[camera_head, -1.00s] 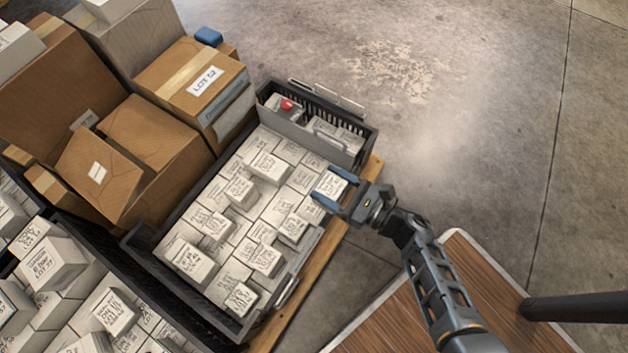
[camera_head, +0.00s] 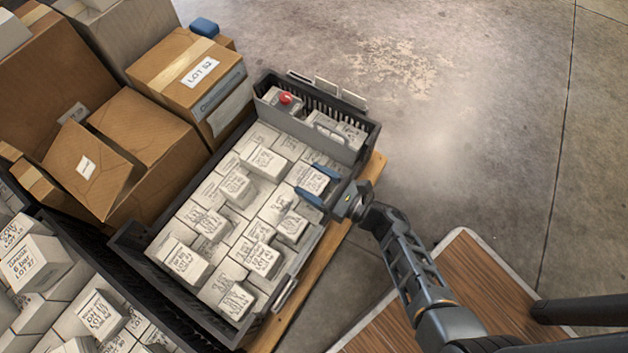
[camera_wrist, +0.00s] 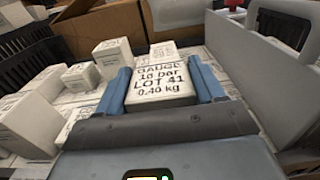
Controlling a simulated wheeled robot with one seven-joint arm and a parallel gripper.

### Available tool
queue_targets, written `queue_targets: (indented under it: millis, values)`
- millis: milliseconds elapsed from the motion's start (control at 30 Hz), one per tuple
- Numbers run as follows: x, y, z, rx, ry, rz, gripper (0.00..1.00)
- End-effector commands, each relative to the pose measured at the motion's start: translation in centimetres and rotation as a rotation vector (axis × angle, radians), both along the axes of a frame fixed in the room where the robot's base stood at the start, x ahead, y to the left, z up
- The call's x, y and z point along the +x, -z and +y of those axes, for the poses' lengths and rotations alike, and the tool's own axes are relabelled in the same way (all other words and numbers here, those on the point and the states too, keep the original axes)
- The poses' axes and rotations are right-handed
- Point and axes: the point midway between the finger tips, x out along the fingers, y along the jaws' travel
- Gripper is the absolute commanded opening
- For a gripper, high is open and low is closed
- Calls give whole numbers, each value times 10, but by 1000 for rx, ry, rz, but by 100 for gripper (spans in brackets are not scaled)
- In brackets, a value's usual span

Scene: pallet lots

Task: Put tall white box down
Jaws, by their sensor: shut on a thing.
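The tall white box (camera_head: 312,181) is between the blue fingers of my gripper (camera_head: 318,187), over the right side of the black crate (camera_head: 206,318) filled with white boxes. In the wrist view the box (camera_wrist: 160,84) shows a printed label reading "GAUGE 16 bar LOT 41 0.40 kg". Both fingers of my gripper (camera_wrist: 164,92) are shut against its sides. The box's lower part is hidden, so I cannot tell whether it touches the boxes below.
A grey divider (camera_head: 312,131) closes off the crate's far end, where a red-topped item (camera_head: 285,98) lies. Brown cartons (camera_head: 190,75) stand to the left. Another lot of white boxes (camera_head: 35,262) is at lower left. Open floor (camera_head: 470,110) lies to the right.

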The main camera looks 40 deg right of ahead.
Motion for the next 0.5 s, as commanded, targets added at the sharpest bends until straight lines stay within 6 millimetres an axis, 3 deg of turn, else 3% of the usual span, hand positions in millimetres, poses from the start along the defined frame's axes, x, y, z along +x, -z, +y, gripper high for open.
queue_targets:
  millis: [200,233,500]
  values:
    - [0,5,0,0,-1,-1,14]
    - [0,4,0,0,-1,0,71]
    - [0,3,0,0,0,0,93]
